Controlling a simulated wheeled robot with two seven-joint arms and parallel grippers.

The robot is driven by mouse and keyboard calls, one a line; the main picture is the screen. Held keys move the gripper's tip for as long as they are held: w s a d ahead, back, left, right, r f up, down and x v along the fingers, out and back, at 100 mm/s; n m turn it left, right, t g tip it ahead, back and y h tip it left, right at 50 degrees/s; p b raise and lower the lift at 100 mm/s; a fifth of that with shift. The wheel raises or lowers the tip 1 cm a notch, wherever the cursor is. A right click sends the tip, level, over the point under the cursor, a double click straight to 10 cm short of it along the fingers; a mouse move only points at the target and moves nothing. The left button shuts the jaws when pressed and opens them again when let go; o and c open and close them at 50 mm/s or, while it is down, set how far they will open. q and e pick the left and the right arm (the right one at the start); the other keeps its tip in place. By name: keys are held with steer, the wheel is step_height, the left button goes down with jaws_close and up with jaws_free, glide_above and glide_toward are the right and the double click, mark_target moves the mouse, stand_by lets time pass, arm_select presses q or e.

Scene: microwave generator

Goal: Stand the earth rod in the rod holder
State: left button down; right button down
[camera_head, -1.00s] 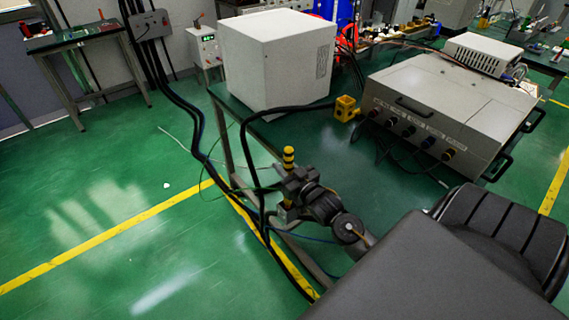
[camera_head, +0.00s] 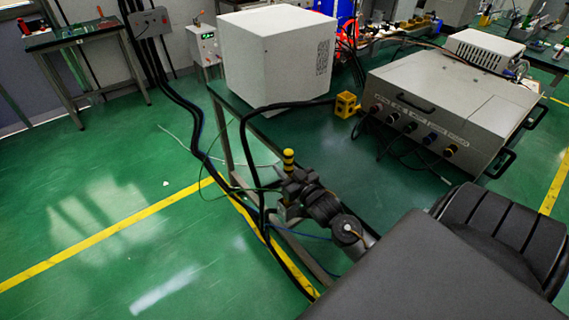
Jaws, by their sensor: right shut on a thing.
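The earth rod (camera_head: 288,157) shows as a short upright piece with yellow and black bands, just above my right gripper (camera_head: 290,182). My right gripper is shut on it near the table's left edge. A yellow block with holes (camera_head: 346,104), which looks like the rod holder, stands on the green table between the white box and the grey unit. The gripper is apart from it, nearer to me and to the left. My left gripper is not in view.
A white box (camera_head: 275,62) stands at the table's back left. A grey unit with knobs (camera_head: 450,105) fills the right. Black cables (camera_head: 205,150) hang along the table's left edge. The green tabletop (camera_head: 365,165) before the yellow block is mostly clear.

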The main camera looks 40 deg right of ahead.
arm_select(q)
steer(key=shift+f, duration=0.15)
arm_select(e)
steer(key=shift+f, duration=0.45)
steer(key=c, duration=1.1)
jaws_free()
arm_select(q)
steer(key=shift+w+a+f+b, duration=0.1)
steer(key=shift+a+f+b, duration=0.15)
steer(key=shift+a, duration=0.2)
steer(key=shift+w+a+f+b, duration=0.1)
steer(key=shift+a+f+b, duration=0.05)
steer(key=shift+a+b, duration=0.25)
arm_select(e)
steer(key=s, duration=1)
steer(key=shift+s+a, duration=0.35)
steer(key=shift+s, duration=0.05)
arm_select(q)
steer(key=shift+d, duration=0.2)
